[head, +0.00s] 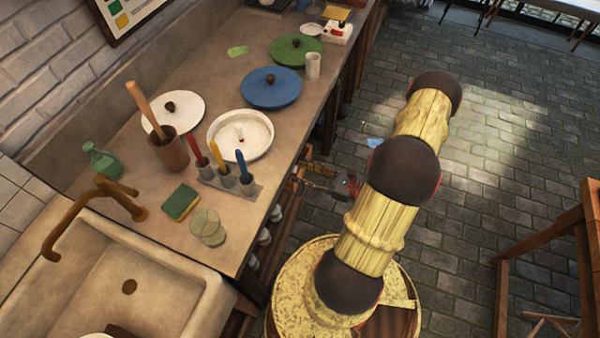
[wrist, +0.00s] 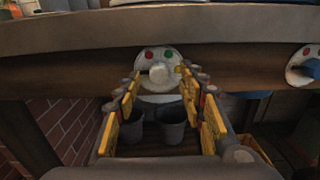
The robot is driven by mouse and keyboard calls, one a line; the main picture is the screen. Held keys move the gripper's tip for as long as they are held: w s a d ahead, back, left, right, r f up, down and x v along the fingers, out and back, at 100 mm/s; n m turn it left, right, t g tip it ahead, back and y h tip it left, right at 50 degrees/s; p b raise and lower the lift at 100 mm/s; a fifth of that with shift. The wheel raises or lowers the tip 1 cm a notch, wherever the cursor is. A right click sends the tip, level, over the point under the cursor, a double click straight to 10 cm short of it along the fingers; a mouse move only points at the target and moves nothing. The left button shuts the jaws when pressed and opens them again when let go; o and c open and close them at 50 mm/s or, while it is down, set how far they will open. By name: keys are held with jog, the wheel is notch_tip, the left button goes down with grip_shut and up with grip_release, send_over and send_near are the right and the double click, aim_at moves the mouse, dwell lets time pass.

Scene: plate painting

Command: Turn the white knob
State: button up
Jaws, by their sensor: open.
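The white knob (wrist: 158,73) sits on a round white dial plate (wrist: 145,58) with red, green and yellow dots, fixed to the wooden front rail under the counter. In the wrist view my gripper (wrist: 160,87) is open, with its yellow-padded fingers on either side of the line to the knob. The knob appears between the fingertips, slightly above their middle; I cannot tell whether they touch it. In the head view my gripper (head: 301,175) is at the counter's front edge, low beside it. The knob is hidden there.
A second dial (wrist: 303,66) is on the rail at right. Grey cups (wrist: 172,128) stand below the knob. The counter (head: 262,185) holds plates, a brush holder (head: 228,185) and a sink (head: 125,280). Open paved floor (head: 490,150) lies to the right.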

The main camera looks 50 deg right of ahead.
jog(key=shift+w+a, duration=0.25)
jog(key=shift+w, duration=0.3)
jog(key=c, duration=0.3)
jog(key=c, duration=0.7)
grip_shut()
